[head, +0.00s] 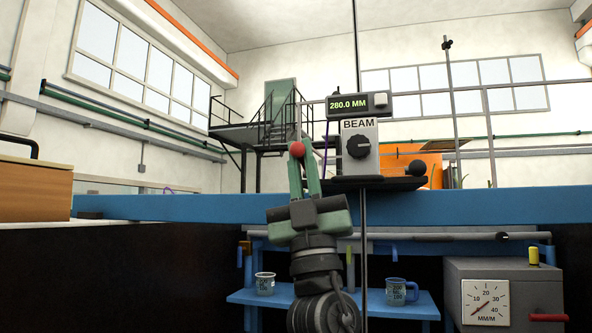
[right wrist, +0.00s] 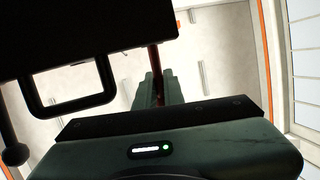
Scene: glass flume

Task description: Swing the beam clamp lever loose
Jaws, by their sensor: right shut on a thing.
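The beam clamp lever shows as a red ball knob (head: 298,149) left of the grey block labelled BEAM (head: 360,163). My right gripper (head: 302,158) reaches up from below and is shut on the lever at its knob. In the right wrist view, a dark red rod (right wrist: 155,57) shows just past the fingertips of the right gripper (right wrist: 158,80). The rest of the lever and its pivot are hidden. The BEAM block has a black knob (head: 359,146) and a display (head: 348,105) reading 280.0 MM. My left gripper is not in view.
A blue beam (head: 480,206) crosses the view behind my gripper. A thin vertical rod (head: 362,235) runs below the block. A dark plate (head: 378,184) juts right under the block. Cups (head: 396,291) stand on a blue shelf below, beside a grey gauge box (head: 530,290).

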